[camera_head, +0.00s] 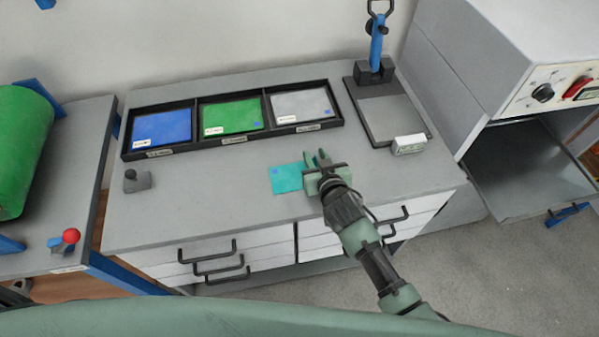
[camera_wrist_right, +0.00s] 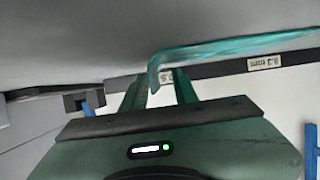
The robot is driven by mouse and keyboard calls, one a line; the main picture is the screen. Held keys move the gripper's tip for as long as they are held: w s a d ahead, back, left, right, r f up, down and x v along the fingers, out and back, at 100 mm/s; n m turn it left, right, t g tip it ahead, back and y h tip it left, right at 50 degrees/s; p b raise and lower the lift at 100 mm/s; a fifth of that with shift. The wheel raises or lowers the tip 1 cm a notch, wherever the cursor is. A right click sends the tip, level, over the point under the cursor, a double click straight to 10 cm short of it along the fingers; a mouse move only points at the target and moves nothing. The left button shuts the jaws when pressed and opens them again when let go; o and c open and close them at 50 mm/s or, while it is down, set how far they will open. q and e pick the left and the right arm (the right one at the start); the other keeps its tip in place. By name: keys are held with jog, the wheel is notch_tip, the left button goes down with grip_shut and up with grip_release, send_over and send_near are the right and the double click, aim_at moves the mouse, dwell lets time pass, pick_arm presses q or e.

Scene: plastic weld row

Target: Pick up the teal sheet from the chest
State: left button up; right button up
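The teal sheet (camera_head: 287,178) lies on the grey top of the chest (camera_head: 220,200), near its front middle, with a small blue mark on its upper left corner. My right gripper (camera_head: 318,160) is at the sheet's right edge and covers part of that side. In the right wrist view the sheet (camera_wrist_right: 235,49) shows nearly edge-on, and its near end reaches down between the fingers of my right gripper (camera_wrist_right: 160,88). The fingers stand apart, with a gap on show between them. Whether they touch the sheet is not clear. My left gripper is not in view.
A black tray behind holds blue (camera_head: 161,128), green (camera_head: 232,117) and grey (camera_head: 300,105) sheets. At right are a blue-handled device (camera_head: 376,50) on a dark plate and a small labelled block (camera_head: 408,145). A grey block (camera_head: 137,181) stands at left. The chest top between is clear.

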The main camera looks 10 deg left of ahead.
grip_shut()
dwell(0.3)
